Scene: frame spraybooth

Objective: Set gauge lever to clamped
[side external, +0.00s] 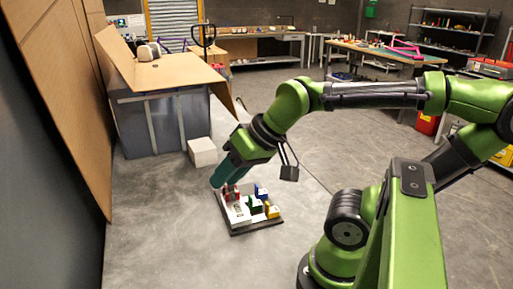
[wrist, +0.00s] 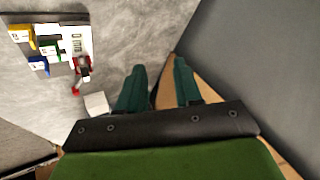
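A board (side external: 262,229) lies on the floor and carries several small coloured fixtures. A red lever-like part (side external: 231,193) stands at its far left, beside a white panel (side external: 237,211). In the wrist view the red part (wrist: 83,72) sits at the end of the white panel (wrist: 77,41), which has dark markings. I cannot read the lever's setting. My gripper (wrist: 160,65) is open, its two teal fingers apart with nothing between them. It is off to the right of the board in the wrist view. In the side view my gripper (side external: 217,182) is near the red part; contact cannot be told.
Blue (side external: 261,192), green (side external: 254,205) and yellow (side external: 272,210) fixtures stand on the board's right part. A white box (side external: 202,152) is on the floor behind the board. A large cardboard-topped bin (side external: 165,125) and a panel wall (side external: 65,90) stand left. Floor right of the board is clear.

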